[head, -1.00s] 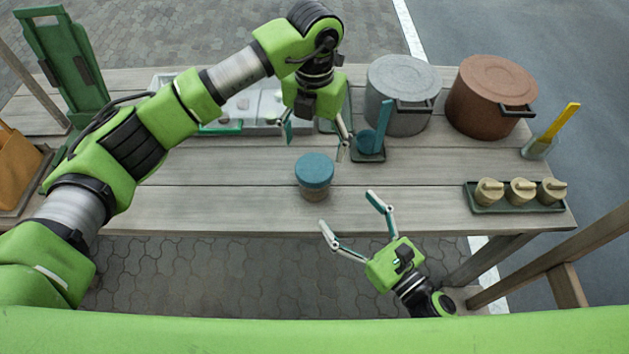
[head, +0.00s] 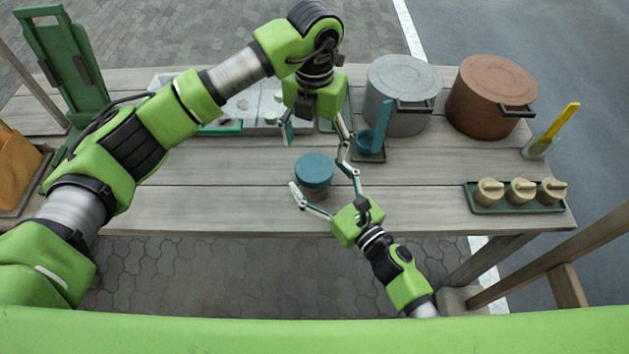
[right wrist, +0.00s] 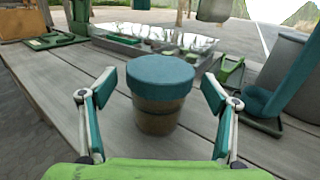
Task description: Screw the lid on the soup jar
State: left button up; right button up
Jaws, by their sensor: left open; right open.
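The soup jar (head: 316,193) stands upright on the wooden table, with a teal lid (head: 314,169) resting on its top. In the right wrist view the brown jar body (right wrist: 157,117) shows below the lid (right wrist: 160,76). How far the lid is threaded I cannot tell. My left gripper (head: 316,140) is open and empty, pointing down above and behind the jar. My right gripper (head: 319,176) is open at the jar's front, low over the table. In the right wrist view its fingers (right wrist: 159,88) stand on either side of the jar, apart from it.
A grey pot (head: 400,97) and a brown pot (head: 492,98) stand at the back right. A green tray (head: 515,206) with three tan pots sits at right. The table left of the jar is clear.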

jog(key=shift+x, duration=1.15)
jog(key=c, duration=1.4)
pick_arm(q)
jog(key=shift+c, duration=1.1)
pick_arm(e)
grip_shut()
pick_arm(q)
jog(key=n, duration=2.2)
jog(key=shift+n, duration=0.3)
